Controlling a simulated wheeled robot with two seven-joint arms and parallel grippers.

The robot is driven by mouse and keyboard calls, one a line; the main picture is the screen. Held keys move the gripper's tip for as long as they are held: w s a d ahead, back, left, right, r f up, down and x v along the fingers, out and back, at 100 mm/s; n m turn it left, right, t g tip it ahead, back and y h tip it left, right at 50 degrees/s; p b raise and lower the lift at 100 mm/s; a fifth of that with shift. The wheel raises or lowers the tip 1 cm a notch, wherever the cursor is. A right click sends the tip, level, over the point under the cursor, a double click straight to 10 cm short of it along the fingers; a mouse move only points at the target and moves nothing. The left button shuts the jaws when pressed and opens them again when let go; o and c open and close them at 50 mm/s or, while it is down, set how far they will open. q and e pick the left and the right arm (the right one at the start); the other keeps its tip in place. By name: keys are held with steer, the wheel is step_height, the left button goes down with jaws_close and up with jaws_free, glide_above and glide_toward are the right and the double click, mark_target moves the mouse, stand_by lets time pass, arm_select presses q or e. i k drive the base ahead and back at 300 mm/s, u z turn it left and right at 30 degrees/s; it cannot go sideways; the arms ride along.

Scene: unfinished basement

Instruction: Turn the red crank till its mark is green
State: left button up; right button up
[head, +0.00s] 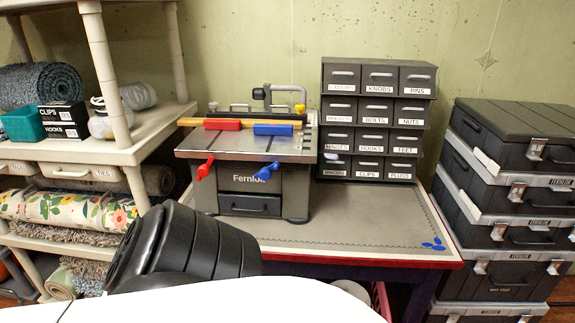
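The red crank (206,168) is on the front left of a grey bench machine (250,181) labelled Fernlok. Its handle is tilted, and its upper end leans right. No colour mark can be made out on or beside it at this size. A blue crank (263,172) sits to its right on the same front face. Neither of my grippers is in view. A black ribbed part in the lower left, probably my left arm, stands in front of the bench's left side, and its gripper does not show.
The machine stands on a workbench (360,227) with free room at its right. A grey drawer cabinet (328,105) stands behind. A shelf unit (120,152) is close on the left. Stacked dark cases (505,190) are on the right. A red block (222,124) and blue block (273,129) top the machine.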

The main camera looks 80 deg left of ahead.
mark_target(204, 171)
steer(key=z, duration=0.05)
steer(key=k, duration=0.9)
steer(key=u, duration=0.2)
